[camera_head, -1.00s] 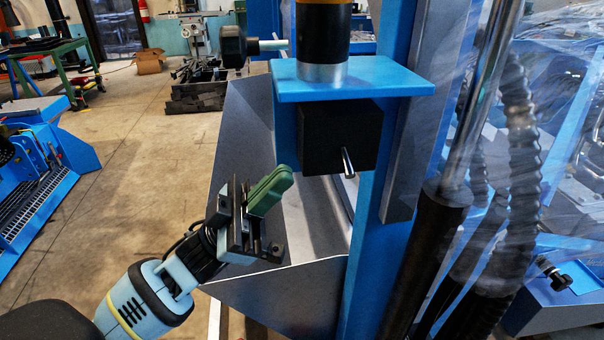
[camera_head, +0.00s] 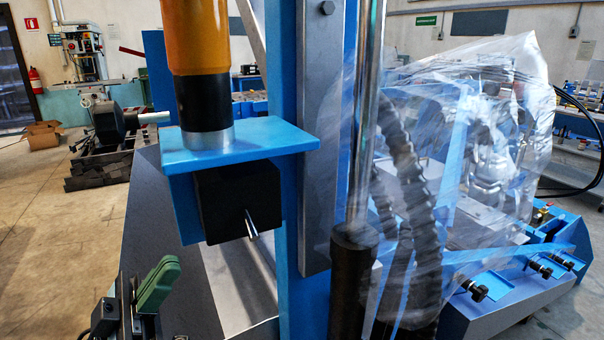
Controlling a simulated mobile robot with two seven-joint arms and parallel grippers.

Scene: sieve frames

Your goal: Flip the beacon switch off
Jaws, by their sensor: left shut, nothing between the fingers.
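The beacon (camera_head: 196,40) is an orange cylinder with a black and silver base, standing on a blue shelf bracket (camera_head: 275,137). Its switch box (camera_head: 222,200) is black and hangs under the shelf. A short metal toggle lever (camera_head: 251,226) sticks out of the box's front face and tilts downward. My left gripper (camera_head: 168,268) is at the bottom left, with green fingers closed together and nothing between them. It is below and left of the switch box, apart from the lever. Its lower part is cut off by the picture edge. My right gripper is out of view.
A blue upright post (camera_head: 288,190) stands right behind the box. A chrome rod with a black sleeve (camera_head: 352,280) and ribbed hoses (camera_head: 415,200) stand to its right. A grey sloping metal panel (camera_head: 160,220) is behind my gripper. Space directly in front of the lever looks clear.

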